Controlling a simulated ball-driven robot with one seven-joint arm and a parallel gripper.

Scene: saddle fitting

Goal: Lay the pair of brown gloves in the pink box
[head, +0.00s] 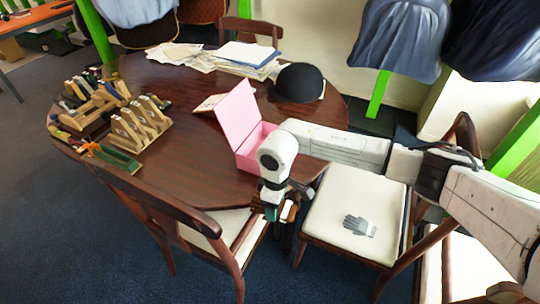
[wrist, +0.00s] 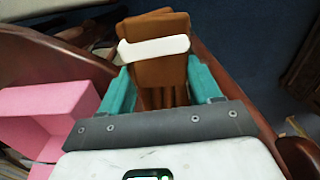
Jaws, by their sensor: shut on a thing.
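The pink box (head: 236,117) stands on the round wooden table near its right-hand edge, lid raised. Part of it shows at the left of the wrist view (wrist: 45,100). My gripper (head: 272,212) is in front of the box in the head view, out by the table's edge. In the wrist view its teal fingers (wrist: 160,78) are shut on the brown gloves (wrist: 154,30), which have a white band across them. In the head view the brown gloves (head: 291,211) show only as a small patch beside the fingers. My wrist hides part of the box's front.
A pair of grey gloves (head: 358,225) lies on a cream chair seat (head: 330,238). A black cap (head: 300,83), papers (head: 245,54) and wooden tool racks (head: 140,124) are on the table. A chair back (head: 160,195) stands at the table's near side.

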